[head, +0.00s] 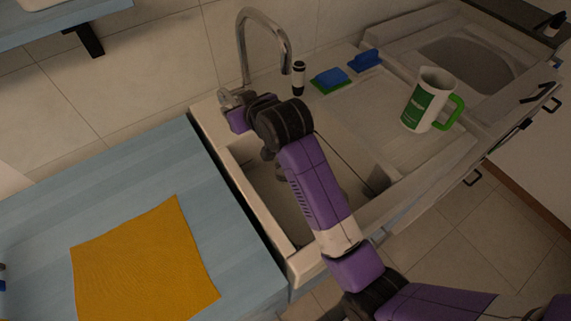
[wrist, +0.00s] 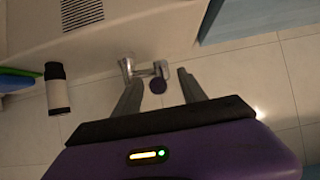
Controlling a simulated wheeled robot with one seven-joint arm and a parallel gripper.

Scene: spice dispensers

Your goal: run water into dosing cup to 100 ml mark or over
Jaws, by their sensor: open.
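The dosing cup (head: 428,100) is white with a green label and green handle. It stands upright on the drainboard, right of the sink basin and away from the faucet spout. The chrome faucet (head: 262,20) arches up at the back of the sink. No water stream shows under its spout. My gripper (head: 229,99) is at the faucet's base, partly hidden by my wrist. In the wrist view my gripper (wrist: 161,77) is open. The chrome faucet fitting (wrist: 128,68) lies at and between its fingertips; contact cannot be told.
A blue and green sponge (head: 330,79), a blue brush (head: 366,60) and a small black-and-white bottle (head: 298,78) stand behind the basin. A blue counter (head: 120,180) with a yellow cloth (head: 145,262) lies left. My arm crosses over the sink (head: 262,205).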

